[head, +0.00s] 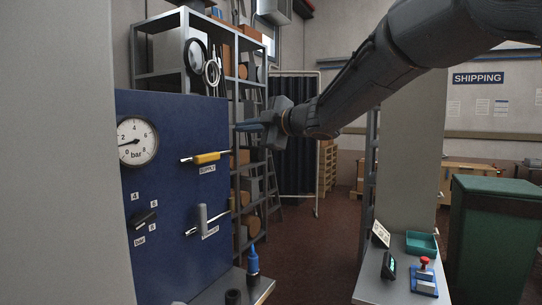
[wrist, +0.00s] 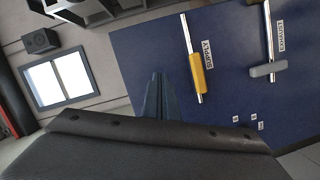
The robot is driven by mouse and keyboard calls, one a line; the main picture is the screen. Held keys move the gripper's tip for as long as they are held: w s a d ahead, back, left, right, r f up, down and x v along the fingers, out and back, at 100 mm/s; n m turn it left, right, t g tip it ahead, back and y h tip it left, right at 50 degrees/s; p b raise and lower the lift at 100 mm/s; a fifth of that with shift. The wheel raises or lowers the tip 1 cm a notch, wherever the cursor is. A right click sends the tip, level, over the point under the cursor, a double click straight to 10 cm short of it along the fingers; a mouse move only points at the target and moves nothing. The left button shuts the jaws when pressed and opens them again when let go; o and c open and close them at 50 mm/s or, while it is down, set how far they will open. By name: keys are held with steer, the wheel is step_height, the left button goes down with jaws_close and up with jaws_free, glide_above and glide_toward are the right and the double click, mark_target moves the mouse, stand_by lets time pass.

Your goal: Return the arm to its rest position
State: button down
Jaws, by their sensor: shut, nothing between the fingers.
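My gripper (head: 262,122) is in the air in the middle of the head view, at the end of my arm, which reaches in from the upper right. It points left toward the blue panel (head: 165,190) and is apart from it. Its fingers are together and empty; their tips show in the wrist view (wrist: 159,80). The panel carries a yellow-handled supply valve (head: 207,158), which also shows in the wrist view (wrist: 197,70). Below it is a grey-handled valve (head: 203,219), also in the wrist view (wrist: 268,69).
The panel has a gauge (head: 136,142) and a black knob (head: 143,219). A blue bottle (head: 253,262) stands on a ledge below it. At right, a small table (head: 372,290) holds a teal tray (head: 421,243) and a red-topped device (head: 424,276). A shelf rack (head: 160,77) stands behind.

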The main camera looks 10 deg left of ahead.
steer(key=w+d+f+m+t+h+b, duration=0.15)
steer(key=d+f+m+h, duration=0.4)
steer(key=d+f, duration=0.55)
steer(key=w+d+f+m+t+h+b, duration=0.15)
steer(key=d+f+m+h, duration=0.25)
steer(key=d+f+m, duration=0.6)
steer(key=s+d+f+h, duration=0.3)
steer(key=d+f, duration=0.4)
steer(key=d, duration=0.3)
steer(key=s+d+f+m+g+h+b, duration=0.2)
steer(key=s+d+f+m+g, duration=0.25)
steer(key=s+d+f, duration=0.5)
steer(key=s+d+f+m+g, duration=0.1)
steer(key=s+f+m+g, duration=0.1)
steer(key=s+f, duration=0.3)
steer(key=s+d+f+m+g+b, duration=0.1)
steer(key=s+f+m+g, duration=0.2)
steer(key=s, duration=1.1)
step_height(320, 180, down, 4)
steer(key=shift+s+d+r+m, duration=0.2)
steer(key=shift+s+d+m, duration=0.1)
steer(key=shift+s, duration=0.1)
